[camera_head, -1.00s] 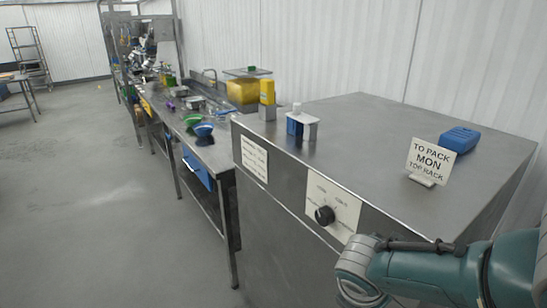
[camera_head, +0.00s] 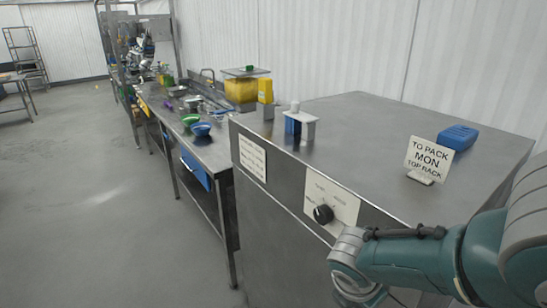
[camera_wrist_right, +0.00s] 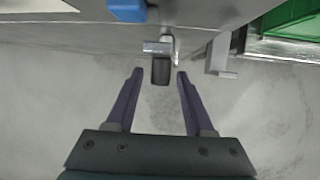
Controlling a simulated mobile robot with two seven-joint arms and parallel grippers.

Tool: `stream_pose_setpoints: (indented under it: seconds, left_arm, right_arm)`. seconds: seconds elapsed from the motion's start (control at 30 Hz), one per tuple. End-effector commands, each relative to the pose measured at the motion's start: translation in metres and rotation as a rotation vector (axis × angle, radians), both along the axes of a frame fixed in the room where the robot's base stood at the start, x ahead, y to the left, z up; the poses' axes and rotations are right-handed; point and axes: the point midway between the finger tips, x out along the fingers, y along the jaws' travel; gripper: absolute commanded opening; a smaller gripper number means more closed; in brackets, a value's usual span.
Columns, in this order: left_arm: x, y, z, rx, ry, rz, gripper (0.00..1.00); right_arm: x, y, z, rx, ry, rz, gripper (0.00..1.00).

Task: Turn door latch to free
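In the right wrist view a small latch with a grey metal mount and a dark handle (camera_wrist_right: 161,71) sticks out from a steel front. My right gripper (camera_wrist_right: 159,80) is open, with its two purple fingers spread on either side of the dark handle. I see a gap on both sides, so the fingers are not closed on it. In the head view my right arm reaches in from the right to the front of the steel cabinet (camera_head: 275,215); its fingertips and the latch are hidden there. My left gripper is not in view.
A black round knob (camera_head: 323,214) sits on a white label above my right wrist. The cabinet top holds a sign (camera_head: 427,158), a blue object (camera_head: 458,137) and a blue-and-white item (camera_head: 300,124). A green thing (camera_wrist_right: 290,18) shows top right in the wrist view.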

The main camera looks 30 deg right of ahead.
Motion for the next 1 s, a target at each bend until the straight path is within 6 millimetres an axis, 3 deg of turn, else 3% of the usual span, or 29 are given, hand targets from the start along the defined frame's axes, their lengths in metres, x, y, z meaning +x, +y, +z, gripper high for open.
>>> stream_pose_setpoints:
  seconds: [0.37, 0.8, 1.0]
  left_arm:
    - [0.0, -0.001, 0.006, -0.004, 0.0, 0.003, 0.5]
    - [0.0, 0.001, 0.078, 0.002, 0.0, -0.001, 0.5]
    - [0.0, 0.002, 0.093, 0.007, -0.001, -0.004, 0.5]
  right_arm:
    - [0.0, 0.001, 0.006, 0.0, 0.0, -0.001, 0.6]
    - [-0.009, 0.027, 0.073, 0.001, -0.001, 0.0, 0.6]
    - [-0.012, 0.035, 0.09, 0.001, 0.0, 0.0, 0.6]
